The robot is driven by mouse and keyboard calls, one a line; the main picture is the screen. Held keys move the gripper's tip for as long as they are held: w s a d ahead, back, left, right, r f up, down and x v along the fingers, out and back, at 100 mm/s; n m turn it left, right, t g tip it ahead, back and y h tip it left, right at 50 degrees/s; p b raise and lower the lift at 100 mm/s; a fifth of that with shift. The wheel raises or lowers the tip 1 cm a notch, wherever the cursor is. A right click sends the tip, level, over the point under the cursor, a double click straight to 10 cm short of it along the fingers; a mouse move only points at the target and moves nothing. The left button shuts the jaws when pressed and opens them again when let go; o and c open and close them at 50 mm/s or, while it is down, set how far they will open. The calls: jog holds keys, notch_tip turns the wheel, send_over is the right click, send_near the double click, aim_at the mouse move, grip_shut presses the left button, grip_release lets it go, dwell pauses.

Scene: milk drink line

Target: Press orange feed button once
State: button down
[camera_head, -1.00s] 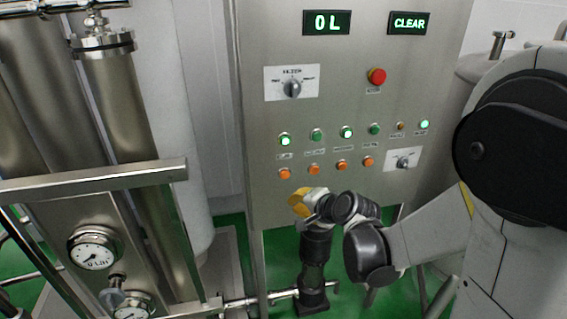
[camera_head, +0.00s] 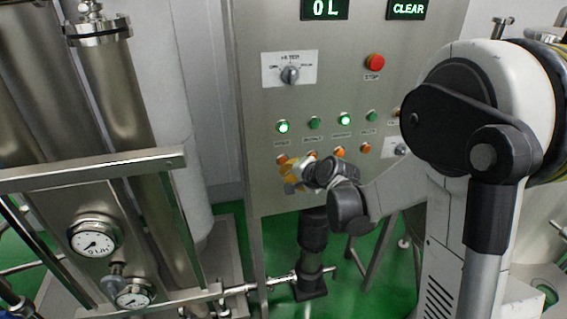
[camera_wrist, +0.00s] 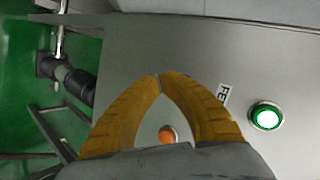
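The orange feed button (camera_head: 282,160) is the leftmost of the lower row on the steel panel, below a lit green button (camera_head: 283,127). In the wrist view the orange button (camera_wrist: 167,135) shows through the gap between my yellow fingers, beside a label starting "FE" (camera_wrist: 222,92) and the lit green button (camera_wrist: 267,117). My gripper (camera_head: 290,183) is at the panel, just below the orange button in the head view. Its fingertips (camera_wrist: 159,76) meet, and it holds nothing. I cannot tell whether it touches the panel.
Further orange buttons (camera_head: 340,152) and green buttons (camera_head: 344,120) sit to the right. A selector knob (camera_head: 290,75) and a red stop button (camera_head: 375,62) are above. The displays read "0 L" and "CLEAR". Steel pipes and gauges (camera_head: 93,240) stand at left.

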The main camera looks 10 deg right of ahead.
aim_at(279, 169)
jog(key=shift+w, duration=0.7)
dwell(1.0)
jog(key=shift+w, duration=0.4)
jog(key=shift+w, duration=0.45)
dwell(0.5)
jog(key=shift+b, duration=0.3)
jog(key=shift+s, duration=0.9)
jog(key=s, duration=0.5)
